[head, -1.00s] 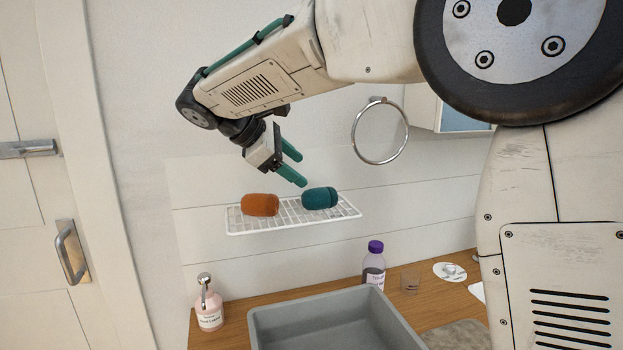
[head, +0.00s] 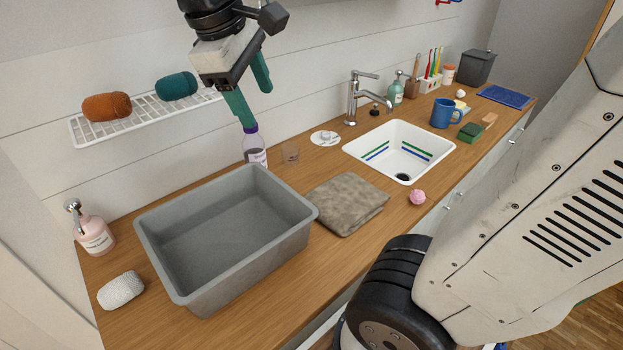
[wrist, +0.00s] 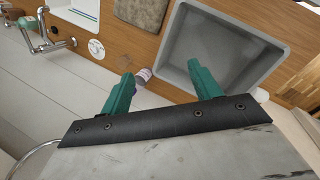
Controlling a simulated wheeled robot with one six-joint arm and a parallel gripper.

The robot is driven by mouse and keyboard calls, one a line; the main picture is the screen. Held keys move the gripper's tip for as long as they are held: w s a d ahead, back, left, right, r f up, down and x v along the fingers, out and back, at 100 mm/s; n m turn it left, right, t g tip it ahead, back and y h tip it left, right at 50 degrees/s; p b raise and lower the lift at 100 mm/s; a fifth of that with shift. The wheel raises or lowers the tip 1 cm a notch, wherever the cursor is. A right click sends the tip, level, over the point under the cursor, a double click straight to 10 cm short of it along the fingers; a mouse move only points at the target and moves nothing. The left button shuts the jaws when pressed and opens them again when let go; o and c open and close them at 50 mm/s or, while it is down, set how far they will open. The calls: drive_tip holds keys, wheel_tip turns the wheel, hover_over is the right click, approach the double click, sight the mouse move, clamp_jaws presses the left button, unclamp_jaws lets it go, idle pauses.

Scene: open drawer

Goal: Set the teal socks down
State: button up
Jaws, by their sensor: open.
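The teal socks (head: 176,86), a rolled bundle, lie on the right part of a white wire shelf (head: 148,117) on the wall in the head view. A rolled orange bundle (head: 106,106) lies on the same shelf to their left. My gripper (head: 255,100) is open and empty, to the right of the shelf and apart from the teal socks. In the wrist view my gripper's two teal fingers (wrist: 163,88) stand wide apart with nothing between them. The teal socks do not show in the wrist view.
A grey bin (head: 225,270) stands on the wooden counter (head: 330,275), with a purple-capped bottle (head: 255,150) behind it. A pink soap bottle (head: 94,232) and a white roll (head: 120,290) are at left. A folded towel (head: 346,203) and a sink (head: 400,150) lie right.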

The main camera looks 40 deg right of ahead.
drive_tip(key=s+f+m+t+y, duration=0.1)
drive_tip(key=s+f+m+y, duration=0.2)
drive_tip(key=s+f+m, duration=0.3)
drive_tip(key=s+f, duration=0.3)
drive_tip(key=s, duration=0.4)
drive_tip(key=shift+f+y, duration=0.25)
drive_tip(key=shift+y, duration=0.15)
